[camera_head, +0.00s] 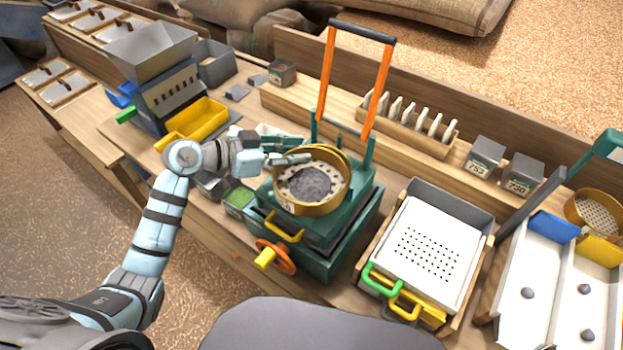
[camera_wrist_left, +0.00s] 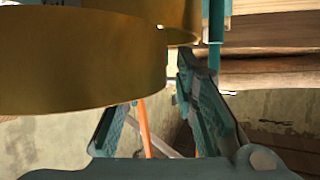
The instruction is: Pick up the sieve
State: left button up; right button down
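A round brass-coloured sieve (camera_head: 306,208) with a perforated bottom and a dark grey heap in it sits on top of the green machine (camera_head: 335,245). A second brass rim shows just behind it. My left gripper (camera_head: 299,151) is at the sieve's far-left rim, with its fingers apart. In the left wrist view, a brass wall (camera_wrist_left: 80,65) fills the upper left, with another curved brass piece beside it. The left gripper (camera_wrist_left: 155,85) is open there, and background shows between its fingers. I cannot tell whether a finger touches the rim. My right gripper is not in view.
An orange upright frame (camera_head: 377,85) stands behind the sieve. A white perforated tray (camera_head: 432,245) is to the right, and another round sieve (camera_head: 597,216) lies at the far right. A grey hopper (camera_head: 150,50) and a yellow bin (camera_head: 200,120) stand to the left.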

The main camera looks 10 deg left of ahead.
pick_arm(q)
jog(key=shift+s+a, duration=0.1)
grip_shut()
notch_tip(320, 180, up, 20)
jog(key=p, duration=0.1)
